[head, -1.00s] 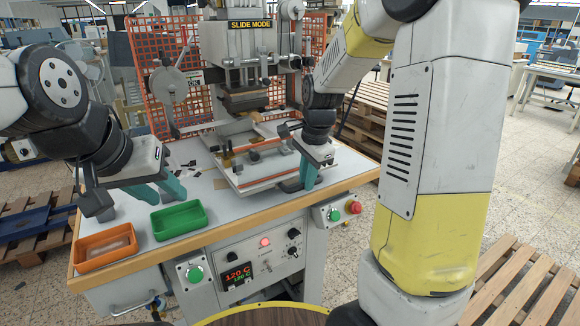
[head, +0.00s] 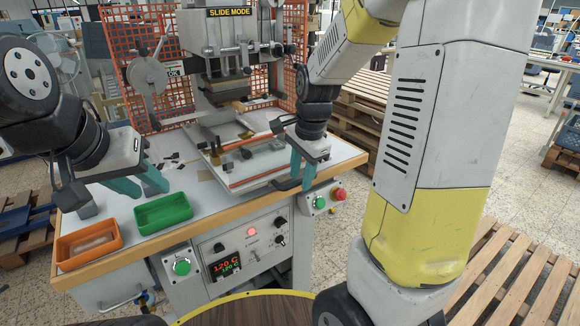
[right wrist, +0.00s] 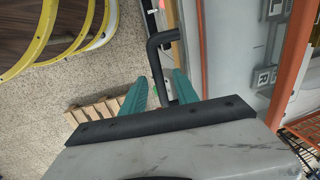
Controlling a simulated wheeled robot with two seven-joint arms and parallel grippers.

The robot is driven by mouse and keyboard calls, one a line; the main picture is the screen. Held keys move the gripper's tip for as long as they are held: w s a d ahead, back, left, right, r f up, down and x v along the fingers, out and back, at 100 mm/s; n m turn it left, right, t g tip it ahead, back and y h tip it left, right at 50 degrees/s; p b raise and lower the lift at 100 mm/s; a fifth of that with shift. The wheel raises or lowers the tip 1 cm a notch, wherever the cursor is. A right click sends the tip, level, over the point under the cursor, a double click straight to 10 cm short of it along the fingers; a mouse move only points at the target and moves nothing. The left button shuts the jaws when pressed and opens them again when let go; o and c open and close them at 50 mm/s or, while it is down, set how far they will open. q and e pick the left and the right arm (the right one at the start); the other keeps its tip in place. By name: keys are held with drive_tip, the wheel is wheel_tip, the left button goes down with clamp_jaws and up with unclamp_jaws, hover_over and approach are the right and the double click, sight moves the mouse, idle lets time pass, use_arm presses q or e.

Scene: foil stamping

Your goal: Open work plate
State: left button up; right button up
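The work plate (head: 262,169) is a flat pale plate with orange strips, on the press table below the press head. A black bent handle (head: 287,184) shows at its front right corner. My right gripper (head: 303,178) is at that corner, pointing down. In the right wrist view, its teal fingers (right wrist: 160,85) stand apart on either side of a black bent bar (right wrist: 158,65), with small gaps visible. My left gripper (head: 146,190) is open and empty over the left part of the table, behind the green tray. The plate's right part is partly hidden by my right gripper.
A green tray (head: 162,226) and an orange tray (head: 88,257) stand at the table's front left. A control panel (head: 240,259) is below the table edge, with a red stop button (head: 338,194) at right. Orange mesh guards (head: 140,60) stand behind the press.

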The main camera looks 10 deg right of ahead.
wheel_tip(320, 180, up, 8)
drive_tip(key=s, duration=0.1)
drive_tip(key=shift+d+f, duration=0.15)
drive_tip(key=shift+d, duration=0.15)
drive_tip(key=shift+s, duration=0.2)
drive_tip(key=s+a+r+n+t, duration=0.1)
drive_tip(key=s+r+n+t, duration=0.1)
drive_tip(key=s+n, duration=0.5)
drive_tip(key=s+a+r+n+t+y, duration=0.1)
drive_tip(key=s+a+r+n+t, duration=0.1)
drive_tip(key=s+n, duration=0.5)
drive_tip(key=shift+r, duration=0.4)
